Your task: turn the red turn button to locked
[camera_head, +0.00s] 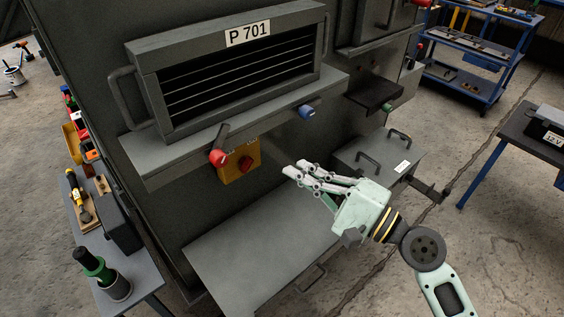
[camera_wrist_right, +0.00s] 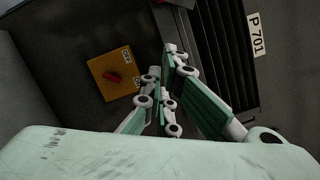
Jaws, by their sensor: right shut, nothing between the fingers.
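The red turn button (camera_head: 217,157) sits at the front edge of the ledge below the slotted P 701 unit (camera_head: 240,75), with a dark bar pointing up and slightly right from it. I cannot make it out in the right wrist view. My right gripper (camera_head: 293,168) is shut and empty, to the right of the button and apart from it. Its fingers also show in the right wrist view (camera_wrist_right: 164,64). My left gripper is not in view.
A yellow plate (camera_head: 230,174) with a red switch hangs just right of the button; it also shows in the wrist view (camera_wrist_right: 98,70). A blue turn button (camera_head: 306,112) is further right on the ledge. A grey shelf (camera_head: 250,262) juts out below. Side tables flank the cabinet.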

